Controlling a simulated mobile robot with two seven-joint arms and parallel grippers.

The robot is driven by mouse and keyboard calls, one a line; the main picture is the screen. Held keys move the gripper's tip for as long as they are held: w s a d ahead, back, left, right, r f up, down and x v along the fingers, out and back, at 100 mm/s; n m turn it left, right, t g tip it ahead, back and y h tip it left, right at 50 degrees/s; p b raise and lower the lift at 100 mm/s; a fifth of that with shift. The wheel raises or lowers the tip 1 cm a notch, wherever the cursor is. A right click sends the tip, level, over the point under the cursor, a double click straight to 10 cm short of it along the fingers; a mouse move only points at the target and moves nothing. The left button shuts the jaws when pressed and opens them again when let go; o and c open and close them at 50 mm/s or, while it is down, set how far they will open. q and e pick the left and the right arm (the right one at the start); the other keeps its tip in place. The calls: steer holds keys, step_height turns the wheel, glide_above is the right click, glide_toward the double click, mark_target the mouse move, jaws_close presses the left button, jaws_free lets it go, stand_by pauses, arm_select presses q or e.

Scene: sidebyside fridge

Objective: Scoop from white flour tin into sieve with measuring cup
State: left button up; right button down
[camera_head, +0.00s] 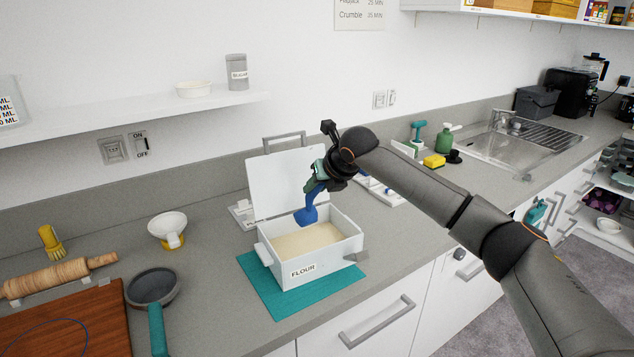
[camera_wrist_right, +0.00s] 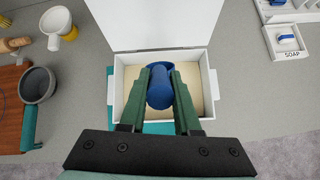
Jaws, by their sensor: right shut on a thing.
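The white flour tin (camera_head: 316,268) stands open on a teal mat (camera_head: 270,288), its lid raised at the back and pale flour (camera_head: 306,240) inside. The blue measuring cup (camera_head: 306,215) is over the tin. My right gripper (camera_head: 318,183) is shut on its handle; in the right wrist view the green fingers flank the blue handle (camera_wrist_right: 159,92). Whether the cup touches the flour is hard to tell. My left gripper is not in view.
A wooden board (camera_head: 90,325) and rolling pin (camera_head: 60,275) lie at the left. A white funnel-like cup (camera_head: 167,226) stands behind the sieve. A wall shelf (camera_head: 120,118) hangs above. The counter between sieve and tin is clear.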

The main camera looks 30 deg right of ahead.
mark_target(310, 201)
steer(key=shift+f, duration=3.9)
steer(key=shift+f, duration=0.15)
steer(key=shift+w+a+r+g, duration=0.1)
steer(key=shift+w+r+g, duration=0.2)
steer(key=shift+w+g, duration=0.5)
steer(key=shift+w+a+r+g, duration=0.1)
steer(key=shift+w+r+g, duration=0.15)
steer(key=shift+w+g, duration=0.55)
steer(key=shift+w, duration=0.15)
